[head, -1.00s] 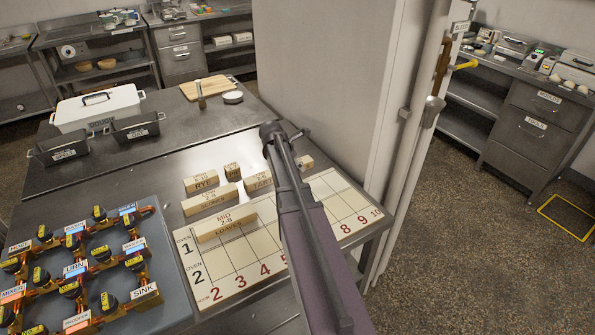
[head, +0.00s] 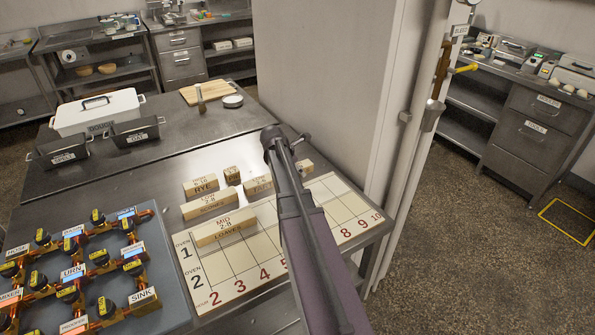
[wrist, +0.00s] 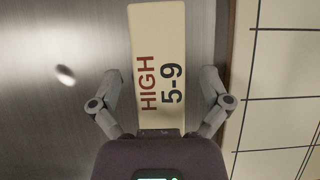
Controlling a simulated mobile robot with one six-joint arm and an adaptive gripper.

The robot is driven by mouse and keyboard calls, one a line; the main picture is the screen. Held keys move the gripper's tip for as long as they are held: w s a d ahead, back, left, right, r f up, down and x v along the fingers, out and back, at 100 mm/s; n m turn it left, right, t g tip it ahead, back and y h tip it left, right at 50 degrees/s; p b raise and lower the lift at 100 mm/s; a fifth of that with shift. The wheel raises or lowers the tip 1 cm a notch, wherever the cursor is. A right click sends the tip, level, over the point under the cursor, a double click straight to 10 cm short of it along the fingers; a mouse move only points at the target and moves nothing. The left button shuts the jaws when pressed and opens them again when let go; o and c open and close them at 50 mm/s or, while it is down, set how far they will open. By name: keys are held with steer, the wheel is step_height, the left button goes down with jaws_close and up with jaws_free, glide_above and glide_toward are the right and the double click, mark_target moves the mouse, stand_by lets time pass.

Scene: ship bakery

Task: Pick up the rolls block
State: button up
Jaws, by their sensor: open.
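In the wrist view, a long cream block (wrist: 159,30) lies between the fingers of my gripper (wrist: 161,82). Its top reads HIGH 5-9. No product name shows on it there, so I cannot confirm from its label that it is the rolls block. My gripper is open, with one finger on each side of the block and visible gaps. In the head view, my arm hides the gripper. A block end (head: 306,166) shows just right of my arm, but its label is hidden.
A numbered oven board (head: 335,187) lies along the table front, with a LOAVES block (head: 224,231) on it. RYE (head: 201,187), SCONES (head: 209,205) and other blocks stand behind it. A blue-grey panel with valves (head: 160,290) is at left. A wall stands behind my arm.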

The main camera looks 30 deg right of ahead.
steer(key=shift+f, duration=0.2)
stand_by(0.3)
steer(key=c, duration=1.3)
